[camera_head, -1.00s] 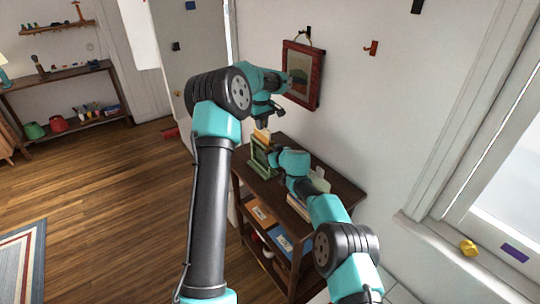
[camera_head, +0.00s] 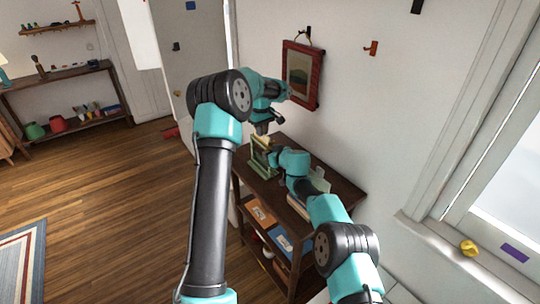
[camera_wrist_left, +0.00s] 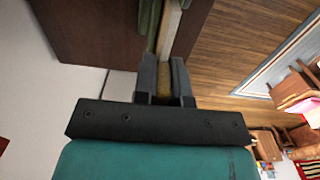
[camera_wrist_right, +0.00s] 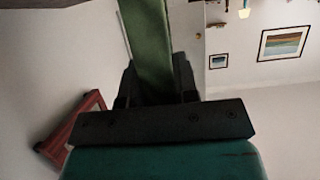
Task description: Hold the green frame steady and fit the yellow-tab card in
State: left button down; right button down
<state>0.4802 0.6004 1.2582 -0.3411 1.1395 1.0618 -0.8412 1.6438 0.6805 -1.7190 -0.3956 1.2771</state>
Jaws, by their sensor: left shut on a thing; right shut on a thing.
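The green frame (camera_head: 260,163) stands upright at the left end of the dark wooden shelf table. My right gripper (camera_wrist_right: 156,75) is shut on a green bar of the frame (camera_wrist_right: 148,35). My left gripper (camera_head: 263,130) is above the frame, shut on the yellow tab (camera_wrist_left: 165,80) of the card. The cream card (camera_wrist_left: 169,32) runs beside a green strip of the frame (camera_wrist_left: 149,20) in the left wrist view. In the head view the card (camera_head: 263,142) shows at the top of the frame, and its lower part is hidden.
The table (camera_head: 338,189) has lower shelves with books and orange and blue items. A red-framed picture (camera_head: 302,76) hangs on the wall just behind my left gripper. A window sill (camera_head: 440,240) is at the right. Open wooden floor lies to the left.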

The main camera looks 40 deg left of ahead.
pick_arm(q)
jog(key=shift+f, duration=1.6)
jog(key=c, duration=1.1)
grip_release()
jog(key=shift+o, duration=0.4)
jog(key=o, duration=0.4)
jog(key=shift+r, duration=0.15)
jog(key=shift+r, duration=2.85)
